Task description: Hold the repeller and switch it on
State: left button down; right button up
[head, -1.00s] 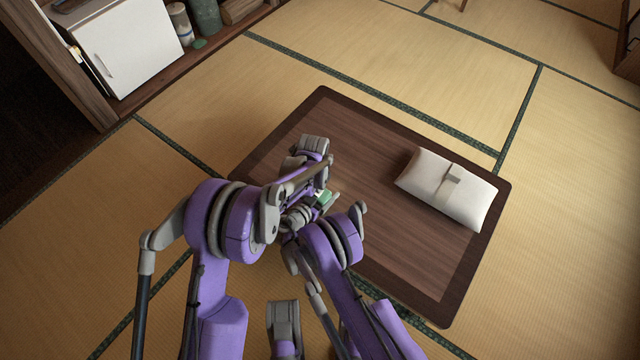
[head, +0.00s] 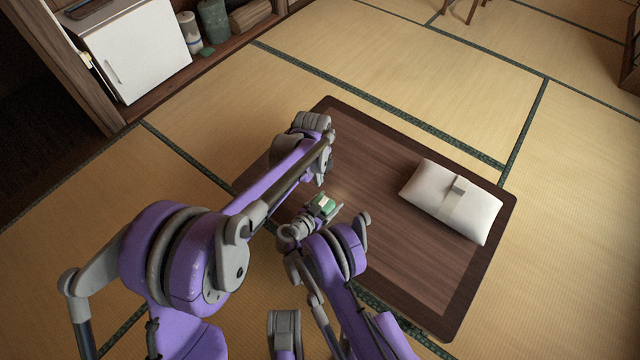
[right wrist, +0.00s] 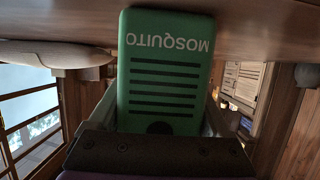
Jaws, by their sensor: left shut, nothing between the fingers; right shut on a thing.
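The repeller (head: 322,205) is a small green box with a pale part on top, seen over the near left part of the low table in the head view. In the right wrist view the repeller (right wrist: 165,70) shows upside-down "MOSQUITO" lettering, several dark slots and a dark round spot near the gripper. My right gripper (head: 326,212) is shut on it, with a finger along each side. My left gripper (head: 320,180) is shut and empty, just beyond the repeller and apart from it; its tips are small and partly hidden by its arm.
The low dark wooden table (head: 400,265) has a white wrapped cushion-like bundle (head: 425,190) on its right side. The table's middle is clear. A white cabinet (head: 135,50) and jars (head: 213,20) stand at the upper left. Tatami floor surrounds the table.

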aim_at(326, 198)
pick_arm(q)
jog(key=shift+r, duration=0.4)
jog(key=shift+w+d+r+t, duration=0.1)
jog(key=shift+w+d+t, duration=0.2)
jog(key=shift+w+d, duration=0.15)
jog(key=f, duration=0.4)
jog(key=w+d+f, duration=0.1)
jog(key=f, duration=0.9)
jog(key=shift+w+d, duration=0.15)
jog(key=shift+w, duration=0.2)
